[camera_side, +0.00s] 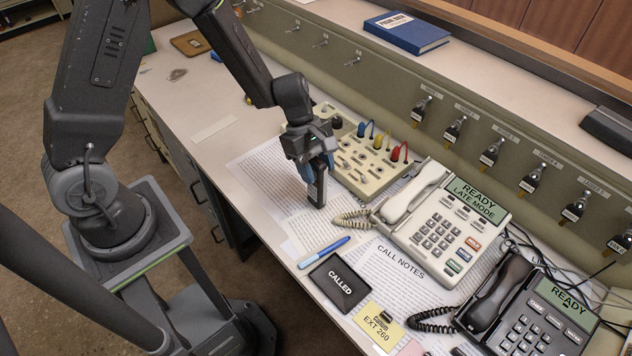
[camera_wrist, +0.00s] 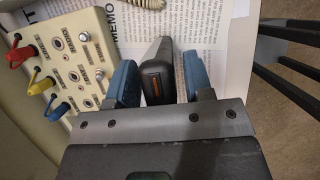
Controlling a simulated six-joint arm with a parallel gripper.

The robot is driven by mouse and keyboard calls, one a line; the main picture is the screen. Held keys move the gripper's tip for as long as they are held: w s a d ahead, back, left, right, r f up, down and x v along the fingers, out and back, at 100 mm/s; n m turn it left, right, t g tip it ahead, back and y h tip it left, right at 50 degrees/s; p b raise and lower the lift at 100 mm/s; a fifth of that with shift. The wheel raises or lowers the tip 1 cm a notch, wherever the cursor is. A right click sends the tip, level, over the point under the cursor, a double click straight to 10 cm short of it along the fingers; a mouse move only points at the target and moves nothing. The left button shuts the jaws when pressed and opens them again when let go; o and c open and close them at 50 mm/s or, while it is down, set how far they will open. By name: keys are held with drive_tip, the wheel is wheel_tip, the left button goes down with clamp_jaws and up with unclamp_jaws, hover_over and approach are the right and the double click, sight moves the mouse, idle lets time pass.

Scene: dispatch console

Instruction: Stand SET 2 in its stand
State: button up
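In the side view, my gripper (camera_side: 309,172) points down over the printed sheets, and the dark set (camera_side: 318,188) hangs upright below the fingers. I cannot tell whether its lower end touches the desk.
A beige jack box (camera_side: 371,163) with coloured plugs stands just right of my gripper. A light desk phone (camera_side: 440,225) and a dark desk phone (camera_side: 530,318) stand towards the front right.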

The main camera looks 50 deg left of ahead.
clamp_jaws()
drive_tip(key=shift+r, duration=3.05)
